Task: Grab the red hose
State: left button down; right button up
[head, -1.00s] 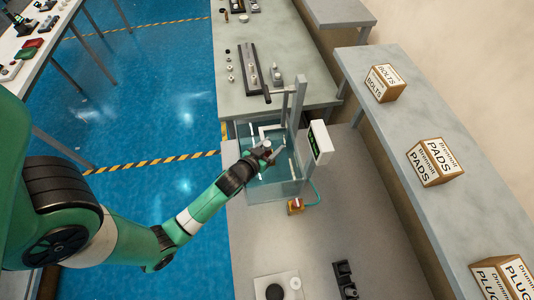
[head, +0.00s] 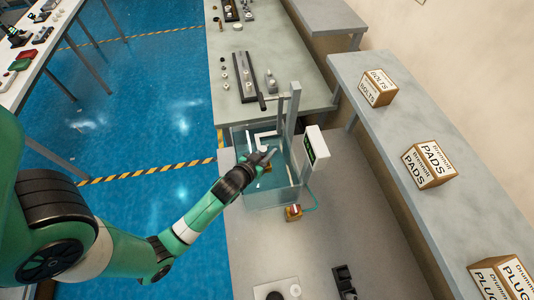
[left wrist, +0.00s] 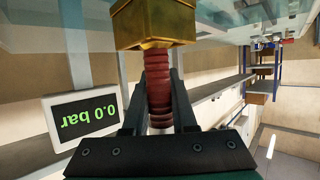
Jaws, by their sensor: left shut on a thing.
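The red ribbed hose (left wrist: 158,82) stands between the two dark fingers of my left gripper (left wrist: 160,98) in the left wrist view. The fingers are shut on it from both sides. A brass block-shaped fitting (left wrist: 152,24) sits at the hose's upper end in that view. In the head view my left gripper (head: 262,160) is over the clear glass tank (head: 262,199) at the bench's edge. The hose is too small or hidden to make out there. My right gripper is in neither view.
A white display (head: 316,146) stands right of the tank; it reads 0.0 bar, upside down, in the left wrist view (left wrist: 86,114). Labelled boxes line the right shelf.

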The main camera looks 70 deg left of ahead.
pick_arm(q)
jog(key=s+d+r, duration=0.1)
jog(key=r, duration=0.1)
jog(key=s+d+r+p, duration=0.1)
jog(key=r, duration=0.2)
jog(key=s+d+r, duration=0.1)
jog(key=r, duration=0.1)
jog(key=shift+s+d+r, duration=0.1)
jog(key=shift+r, duration=0.15)
jog(key=p, duration=0.2)
send_near(262, 150)
notch_tip(262, 150, up, 2)
jog(key=d, duration=0.2)
jog(key=shift+d+r, duration=0.2)
jog(key=shift+r, duration=0.05)
